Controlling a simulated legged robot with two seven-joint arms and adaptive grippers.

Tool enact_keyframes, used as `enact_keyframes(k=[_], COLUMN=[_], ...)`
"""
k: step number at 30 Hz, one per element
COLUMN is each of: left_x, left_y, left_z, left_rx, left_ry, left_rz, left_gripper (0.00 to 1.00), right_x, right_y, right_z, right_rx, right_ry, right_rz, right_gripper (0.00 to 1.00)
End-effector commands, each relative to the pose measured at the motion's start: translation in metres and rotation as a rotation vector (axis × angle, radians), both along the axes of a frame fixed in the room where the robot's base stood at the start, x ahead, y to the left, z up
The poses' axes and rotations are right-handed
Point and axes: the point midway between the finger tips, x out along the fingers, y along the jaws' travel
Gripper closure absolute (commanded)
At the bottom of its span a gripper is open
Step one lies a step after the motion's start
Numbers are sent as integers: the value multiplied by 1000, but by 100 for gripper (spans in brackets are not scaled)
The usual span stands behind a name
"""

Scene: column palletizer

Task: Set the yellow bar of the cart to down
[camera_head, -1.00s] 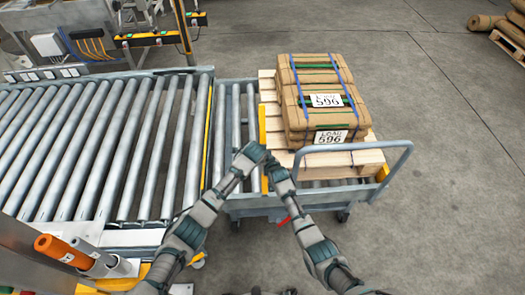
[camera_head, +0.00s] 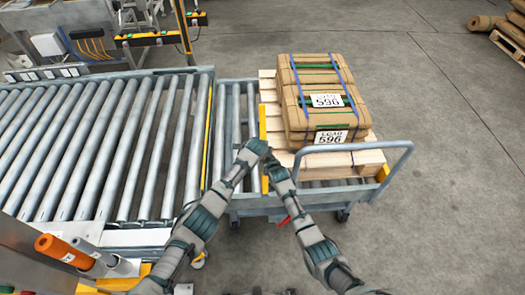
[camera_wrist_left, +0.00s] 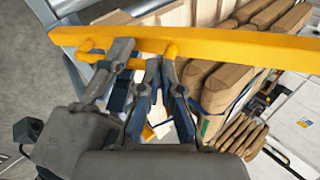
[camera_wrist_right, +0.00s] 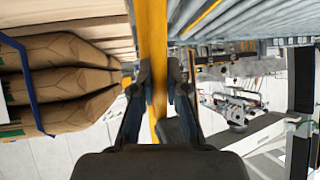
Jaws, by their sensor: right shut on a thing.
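The yellow bar (camera_head: 263,124) runs along the left side of the cart (camera_head: 320,202), between the cart's load and the roller conveyor. In the left wrist view the bar (camera_wrist_left: 235,46) crosses the top, with a thin yellow handle (camera_wrist_left: 136,63) beside it. My left gripper (camera_head: 262,157) is at the bar's near part; its fingertips (camera_wrist_left: 164,66) are slightly apart around the handle's end, and their grip is unclear. My right gripper (camera_head: 272,172) is at the bar too; in its wrist view its fingers (camera_wrist_right: 160,85) are shut on the yellow bar (camera_wrist_right: 153,35).
Strapped brown sacks (camera_head: 320,95) lie on a wooden pallet (camera_head: 368,158) on the cart. The cart's grey push rail (camera_head: 405,155) rises at the right. A roller conveyor (camera_head: 110,150) stands at the left. Open floor (camera_head: 450,200) lies to the right.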

Motion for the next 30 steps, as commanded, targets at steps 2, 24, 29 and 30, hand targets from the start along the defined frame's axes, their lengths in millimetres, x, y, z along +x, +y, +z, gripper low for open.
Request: enact_keyframes(k=[2, 24, 29, 30], left_x=[4, 7, 7, 7], left_y=[2, 2, 2, 2], left_z=[-3, -5, -5, -5], left_rx=[2, 3, 2, 2], left_ry=[-1, 1, 0, 0], left_rz=[2, 1, 0, 0], left_gripper=[100, 100, 100, 100], right_x=[0, -1, -4, -7], right_y=[2, 3, 1, 0], right_z=[1, 0, 2, 3], right_rx=[-1, 0, 0, 0], right_ry=[-2, 0, 0, 0], right_rz=[3, 5, 4, 4], right_gripper=[100, 61, 61, 61])
